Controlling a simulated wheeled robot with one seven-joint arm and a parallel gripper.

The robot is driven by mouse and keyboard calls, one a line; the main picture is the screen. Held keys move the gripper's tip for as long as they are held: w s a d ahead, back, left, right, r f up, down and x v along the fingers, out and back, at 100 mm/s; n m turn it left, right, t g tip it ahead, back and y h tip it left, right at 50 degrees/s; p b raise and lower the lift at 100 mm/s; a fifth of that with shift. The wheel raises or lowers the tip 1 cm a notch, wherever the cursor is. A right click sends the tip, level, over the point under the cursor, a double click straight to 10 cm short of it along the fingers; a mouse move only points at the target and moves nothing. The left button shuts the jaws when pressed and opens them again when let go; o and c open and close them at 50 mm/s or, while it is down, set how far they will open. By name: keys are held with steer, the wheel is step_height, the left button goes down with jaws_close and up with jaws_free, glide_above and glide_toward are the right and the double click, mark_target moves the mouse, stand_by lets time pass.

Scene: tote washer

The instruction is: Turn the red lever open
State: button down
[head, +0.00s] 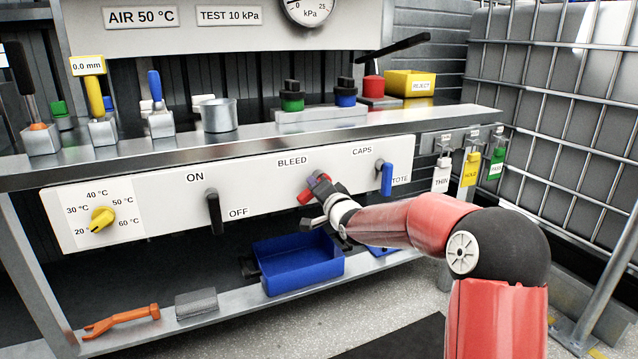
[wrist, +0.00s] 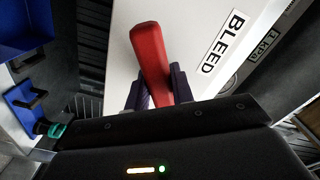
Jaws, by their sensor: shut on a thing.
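The red lever (head: 307,194) sits on the white panel (head: 258,171), just below the word BLEED. It also shows large in the wrist view (wrist: 149,55), between the two dark fingers. My gripper (head: 321,188) reaches the panel from the lower right and is shut on the red lever. In the wrist view my gripper (wrist: 155,92) has one finger on each side of the lever. The lever's pivot is hidden behind the gripper.
On the same panel are a yellow knob (head: 103,219), a black lever (head: 214,213) and a blue lever (head: 386,179). A blue bin (head: 300,268) stands on the lower shelf. An orange wrench (head: 121,320) and a grey block (head: 196,303) lie left of it. A wire cage (head: 560,90) stands at the right.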

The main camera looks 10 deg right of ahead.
steer(key=m+p, duration=0.1)
steer(key=m, duration=0.2)
steer(key=r+m+p, duration=0.1)
steer(key=m, duration=0.2)
steer(key=shift+a+r+m, duration=0.1)
steer(key=shift+r+m, duration=0.05)
steer(key=shift+m, duration=0.15)
stand_by(0.4)
steer(key=c, duration=1.2)
jaws_free()
steer(key=v, duration=0.8)
steer(key=shift+b, duration=0.35)
steer(key=shift+a+r, duration=0.1)
